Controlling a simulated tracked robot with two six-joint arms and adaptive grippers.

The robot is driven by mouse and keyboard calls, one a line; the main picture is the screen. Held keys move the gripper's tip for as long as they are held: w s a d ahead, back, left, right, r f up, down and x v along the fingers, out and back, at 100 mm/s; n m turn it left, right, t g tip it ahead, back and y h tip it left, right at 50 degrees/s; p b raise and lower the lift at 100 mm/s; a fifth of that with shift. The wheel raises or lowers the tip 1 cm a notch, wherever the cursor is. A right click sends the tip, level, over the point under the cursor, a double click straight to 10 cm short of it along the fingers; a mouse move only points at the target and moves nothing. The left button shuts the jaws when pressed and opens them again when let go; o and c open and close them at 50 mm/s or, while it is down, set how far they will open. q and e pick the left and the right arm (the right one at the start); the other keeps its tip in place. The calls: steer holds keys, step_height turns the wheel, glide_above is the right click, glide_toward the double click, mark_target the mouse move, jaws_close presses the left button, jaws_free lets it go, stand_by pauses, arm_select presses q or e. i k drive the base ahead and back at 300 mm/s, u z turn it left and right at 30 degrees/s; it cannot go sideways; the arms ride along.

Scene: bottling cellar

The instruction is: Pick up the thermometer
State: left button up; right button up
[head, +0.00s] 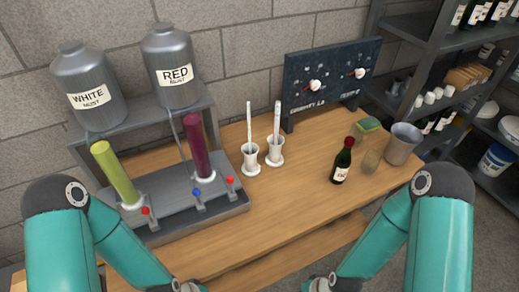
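Two thin white sticks stand upright in white holders on the wooden bench. The left stick (249,122) rises from the left holder (250,161); the right stick (277,121), a little thicker, rises from the right holder (274,152). One may be the thermometer, but I cannot tell which from their faint markings. Both of my arms reach down to the bottom edge of the head view, in front of the bench. Only their wrist ends show there, and the gripper fingers are out of view.
A grey rack (146,122) with white must and red must tanks and two filled tubes stands left of the holders. A dark gauge panel (331,75) is behind. A bottle (342,162), glass (371,162), sponge (368,124) and metal bucket (401,145) stand right. The front middle is clear.

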mark_target(277, 106)
steer(key=z, duration=0.8)
steer(key=i, duration=0.15)
steer(key=u, duration=2.7)
steer(key=k, duration=1.55)
steer(key=z, duration=0.4)
steer(key=i, duration=0.5)
steer(key=z, duration=0.15)
